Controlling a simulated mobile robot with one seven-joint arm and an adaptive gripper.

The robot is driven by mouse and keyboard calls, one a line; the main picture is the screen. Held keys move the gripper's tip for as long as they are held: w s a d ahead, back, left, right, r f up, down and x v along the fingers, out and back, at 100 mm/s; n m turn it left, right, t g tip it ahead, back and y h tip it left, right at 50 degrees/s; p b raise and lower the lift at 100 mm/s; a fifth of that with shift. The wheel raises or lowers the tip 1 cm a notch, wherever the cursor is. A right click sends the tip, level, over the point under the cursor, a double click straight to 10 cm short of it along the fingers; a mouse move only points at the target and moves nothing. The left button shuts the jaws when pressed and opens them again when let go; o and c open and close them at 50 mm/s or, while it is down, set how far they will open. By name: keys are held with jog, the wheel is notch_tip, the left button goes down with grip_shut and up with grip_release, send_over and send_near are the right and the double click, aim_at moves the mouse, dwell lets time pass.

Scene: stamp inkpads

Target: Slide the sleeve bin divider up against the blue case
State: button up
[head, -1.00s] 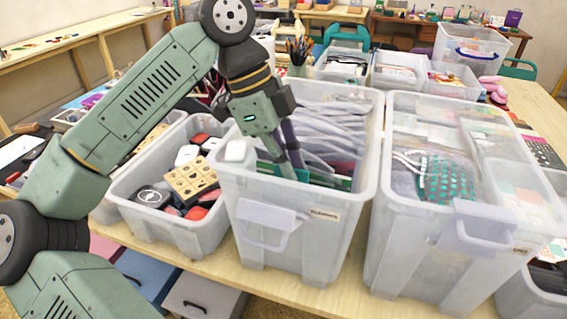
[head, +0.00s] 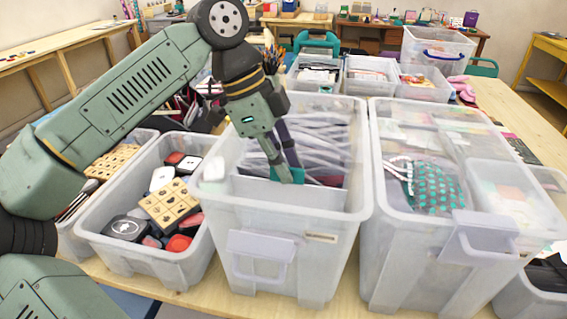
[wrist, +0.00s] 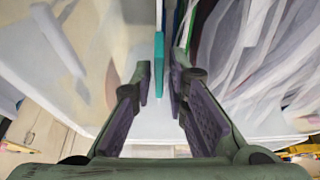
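The sleeve bin (head: 264,214) is the clear plastic bin in the middle of the head view, filled with pale sleeves (head: 318,140). A light grey upright panel, apparently the divider (head: 325,197), stands across it near the front wall. A teal tab (head: 291,175) shows at its top, by my gripper (head: 285,172). In the wrist view the teal strip (wrist: 158,62) stands between the fingertips of my gripper (wrist: 159,85). Narrow gaps show on both sides of the strip, so the gripper appears open around it. I cannot pick out a blue case with certainty.
A bin of stamps and inkpads (head: 150,250) stands close on the left. Another clear bin (head: 415,260) stands close on the right, with a teal-dotted item inside. Smaller bins (head: 370,76) stand behind. The bin walls leave little room around my gripper.

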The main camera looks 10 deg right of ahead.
jog(key=shift+o, duration=1)
jog(key=v, duration=1.2)
jog(key=shift+d, duration=0.1)
